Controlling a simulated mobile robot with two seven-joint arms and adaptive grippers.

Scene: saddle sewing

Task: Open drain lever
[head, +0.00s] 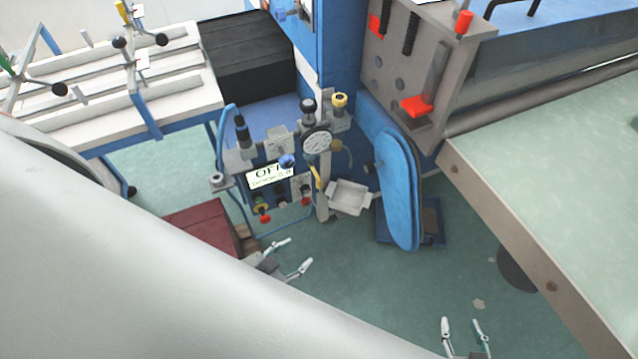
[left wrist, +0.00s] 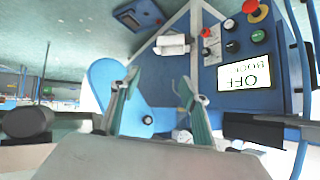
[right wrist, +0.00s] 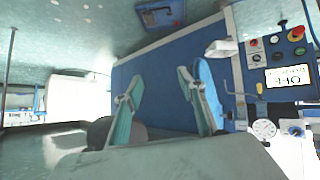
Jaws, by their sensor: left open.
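The blue machine's control panel stands in the middle of the head view, with a gauge (head: 317,141), a small yellow lever (head: 317,178) and a blue knob (head: 287,160). I cannot tell which part is the drain lever. My left gripper (head: 297,253) is open and empty, in front of and below the panel. In the left wrist view its fingers (left wrist: 159,78) point toward the blue machine. My right gripper (head: 462,324) is open and empty at the bottom right, farther from the panel. The gauge also shows in the right wrist view (right wrist: 264,129).
A display (head: 268,176) reads OFF. A pale tray (head: 349,197) and a blue upright pad (head: 398,190) stand right of the panel. A dark red box (head: 200,230) is left of my left gripper. A green-topped table (head: 560,170) fills the right side. Floor between the grippers is clear.

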